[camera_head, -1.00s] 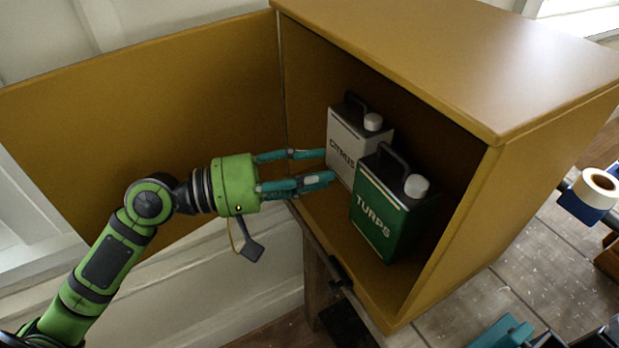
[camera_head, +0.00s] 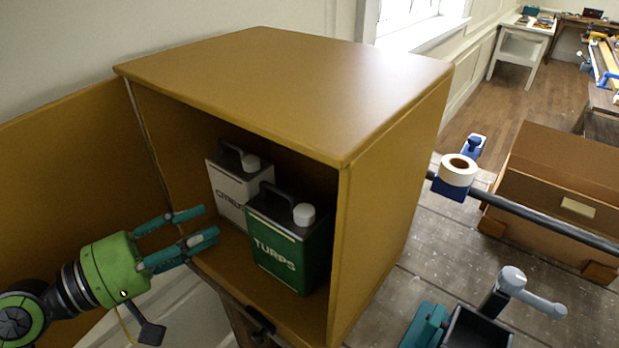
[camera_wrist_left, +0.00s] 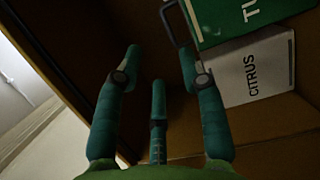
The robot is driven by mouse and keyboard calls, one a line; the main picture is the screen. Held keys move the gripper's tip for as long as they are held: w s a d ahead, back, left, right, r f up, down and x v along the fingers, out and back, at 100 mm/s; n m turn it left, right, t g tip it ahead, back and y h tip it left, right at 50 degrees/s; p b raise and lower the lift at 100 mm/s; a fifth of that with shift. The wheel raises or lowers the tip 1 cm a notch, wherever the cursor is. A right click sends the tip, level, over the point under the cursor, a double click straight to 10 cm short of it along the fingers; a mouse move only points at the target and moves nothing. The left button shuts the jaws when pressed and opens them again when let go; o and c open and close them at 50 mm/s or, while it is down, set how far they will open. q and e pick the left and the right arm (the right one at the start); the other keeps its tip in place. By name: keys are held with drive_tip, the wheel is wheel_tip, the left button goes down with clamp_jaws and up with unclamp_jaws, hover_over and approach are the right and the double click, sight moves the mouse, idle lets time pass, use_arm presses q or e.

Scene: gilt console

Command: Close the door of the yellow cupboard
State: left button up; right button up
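The yellow cupboard (camera_head: 390,210) stands with its front open toward me. Its door (camera_head: 70,165) is hinged on the left and swung wide open to the left. Inside stand a white CITRUS can (camera_head: 230,190) and a green TURPS can (camera_head: 282,248), side by side. In the left wrist view the TURPS can (camera_wrist_left: 235,18) and CITRUS can (camera_wrist_left: 255,70) show ahead of the fingers. My left gripper (camera_head: 203,225) is open and empty at the cupboard's opening, left of the cans and on the inner side of the door. My right gripper is not seen.
The cupboard rests on a worn grey worktop (camera_head: 440,260). To its right are a tape roll (camera_head: 458,170), a dark bar, a brown chest (camera_head: 560,190) and a teal vise (camera_head: 430,325). A window and further tables are at the back.

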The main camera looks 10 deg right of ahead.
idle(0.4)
use_arm(q)
clamp_jaws()
